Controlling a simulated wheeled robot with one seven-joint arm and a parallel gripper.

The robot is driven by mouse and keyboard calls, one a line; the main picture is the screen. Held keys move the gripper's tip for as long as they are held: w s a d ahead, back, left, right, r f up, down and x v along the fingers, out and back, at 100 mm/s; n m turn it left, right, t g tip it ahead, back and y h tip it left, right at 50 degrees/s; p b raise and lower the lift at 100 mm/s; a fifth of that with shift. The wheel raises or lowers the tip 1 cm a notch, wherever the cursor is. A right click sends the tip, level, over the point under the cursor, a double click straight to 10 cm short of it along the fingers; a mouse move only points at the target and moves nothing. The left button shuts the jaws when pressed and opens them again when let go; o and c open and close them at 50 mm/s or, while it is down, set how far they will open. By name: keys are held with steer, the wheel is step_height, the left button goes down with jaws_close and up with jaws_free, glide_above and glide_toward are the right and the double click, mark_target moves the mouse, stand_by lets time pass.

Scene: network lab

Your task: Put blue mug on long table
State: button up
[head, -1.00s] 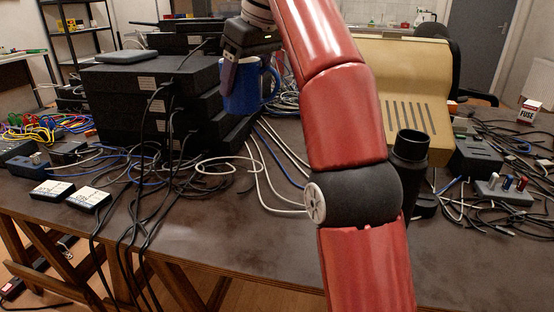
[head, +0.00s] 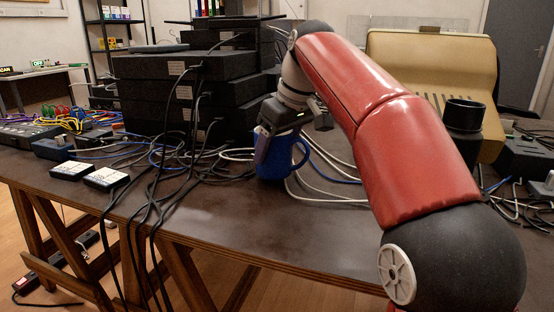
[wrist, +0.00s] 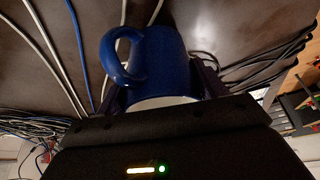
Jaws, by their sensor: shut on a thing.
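The blue mug (head: 272,158) is upright at the table surface in the head view, beside the stack of black boxes. I cannot tell whether its base touches the table. My gripper (head: 281,135) is shut on the mug from above. In the wrist view the blue mug (wrist: 164,62) sits between the fingers of my gripper (wrist: 163,90), with its handle to the left and its pale rim towards me. The long brown table (head: 215,215) spans the head view, its front edge clear of things below the mug.
Stacked black boxes (head: 185,92) stand left of the mug, with black cables hanging over the table's front edge. Loose white cables (head: 325,180) lie around and behind the mug. A beige case (head: 432,75) stands at the back right. Bare tabletop lies in front of the mug.

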steer(key=shift+f, duration=0.65)
steer(key=shift+f, duration=0.2)
steer(key=o, duration=1.2)
steer(key=shift+c, duration=0.2)
steer(key=shift+s+d+r, duration=0.1)
steer(key=shift+r, duration=0.45)
steer(key=p+v, duration=0.4)
steer(key=v, duration=0.7)
steer(key=shift+s, duration=0.15)
